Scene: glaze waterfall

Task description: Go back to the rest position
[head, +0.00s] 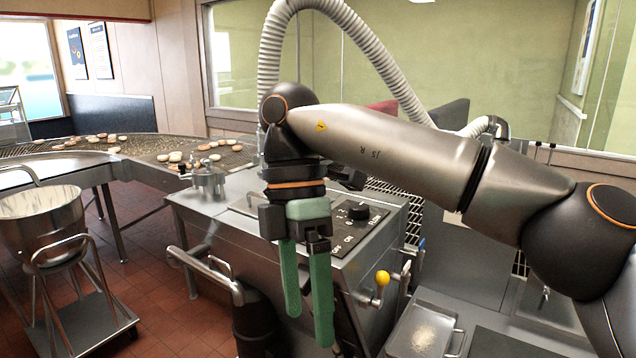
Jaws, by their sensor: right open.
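My right gripper (306,296) hangs in the middle of the head view with its green fingers pointing down. The fingers are apart with nothing between them. It is in front of the steel machine's control panel (352,222) and hides part of that panel and the machine's front. My right arm comes in from the right edge and crosses in front of the machine. My left gripper is not in view.
A knob lever with a yellow ball (382,278) is just right of the gripper. A steel tray (425,335) is at lower right. A steel bowl (42,222) stands on a cart at left. A conveyor (140,146) carries several doughnuts behind. Tiled floor is open at lower left.

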